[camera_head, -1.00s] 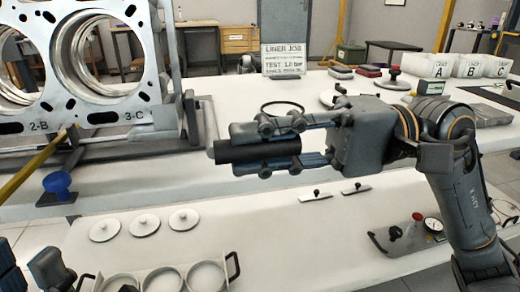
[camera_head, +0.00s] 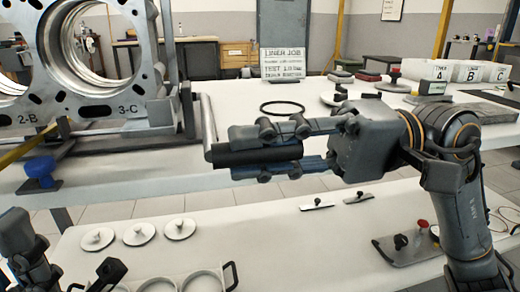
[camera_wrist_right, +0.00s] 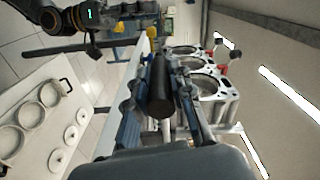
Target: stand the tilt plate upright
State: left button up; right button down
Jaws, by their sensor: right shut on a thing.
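My right gripper (camera_head: 285,153) is shut on a black cylindrical grip (camera_head: 240,155), with one finger above it and one below. A thin grey bar (camera_head: 208,122) runs from the grip's left end up towards the frame beside the engine block. The block (camera_head: 100,60) is silver with large round bores, and its face with the marks 2-B and 3-C is turned to me. The plate bearing the block cannot be told apart clearly. The right wrist view also shows the grip (camera_wrist_right: 161,88) between the fingers, with the block (camera_wrist_right: 205,85) beyond. My left arm (camera_head: 25,245) shows at lower left; its fingertips are unclear.
On the near table are white lidded discs (camera_head: 139,234), a tray of rings (camera_head: 205,277) and small handled tools (camera_head: 317,205). A black ring (camera_head: 282,107) and a sign (camera_head: 283,64) are on the far bench. White boxes A, B, C (camera_head: 470,71) stand at right.

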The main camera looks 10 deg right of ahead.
jog(key=shift+s+a+f, duration=0.1)
jog(key=shift+s+f, duration=0.1)
jog(key=shift+f, duration=0.2)
jog(key=c, duration=1.2)
grip_release()
jog(key=shift+o, duration=0.2)
jog(key=shift+r, duration=0.1)
jog(key=d, duration=1.2)
jog(key=shift+d, duration=0.1)
